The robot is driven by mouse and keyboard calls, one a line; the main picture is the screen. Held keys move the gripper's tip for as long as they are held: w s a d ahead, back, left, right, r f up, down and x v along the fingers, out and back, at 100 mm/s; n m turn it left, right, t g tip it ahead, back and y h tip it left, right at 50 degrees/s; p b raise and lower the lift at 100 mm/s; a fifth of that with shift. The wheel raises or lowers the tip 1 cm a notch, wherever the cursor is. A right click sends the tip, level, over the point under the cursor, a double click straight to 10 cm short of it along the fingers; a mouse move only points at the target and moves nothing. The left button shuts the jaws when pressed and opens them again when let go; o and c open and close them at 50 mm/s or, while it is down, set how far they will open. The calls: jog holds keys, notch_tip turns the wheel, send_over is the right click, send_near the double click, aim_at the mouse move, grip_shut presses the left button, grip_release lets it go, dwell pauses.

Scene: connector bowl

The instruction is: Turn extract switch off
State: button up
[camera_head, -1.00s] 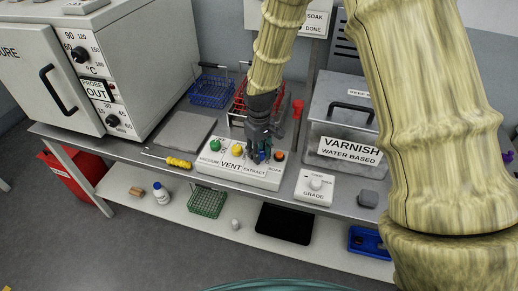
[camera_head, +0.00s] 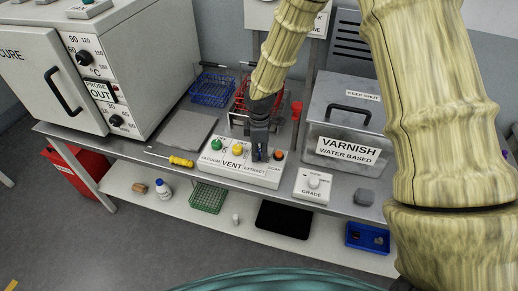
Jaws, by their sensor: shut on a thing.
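A white switch box (camera_head: 232,169) lies on the bench, with labels reading VACUUM, VENT, EXTRACT and SOAK. It bears a green knob (camera_head: 216,145), a yellow knob (camera_head: 238,149) and an orange knob (camera_head: 279,155). My gripper (camera_head: 260,156) points down onto the box above the EXTRACT label. It is shut on the extract switch, which sits between the yellow and orange knobs. The fingers cover most of that switch, so its set position is hidden.
A yellow-handled screwdriver (camera_head: 181,161) lies left of the box. A GRADE dial box (camera_head: 313,187) stands to its right, before a VARNISH tank (camera_head: 345,150). A red rack (camera_head: 242,108) and a blue basket (camera_head: 211,91) stand behind. An oven (camera_head: 100,70) is at left.

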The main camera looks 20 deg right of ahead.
aim_at(259, 152)
jog(key=shift+n, duration=1)
jog(key=o, duration=1)
notch_tip(259, 152, up, 12)
jog(key=shift+w, duration=0.1)
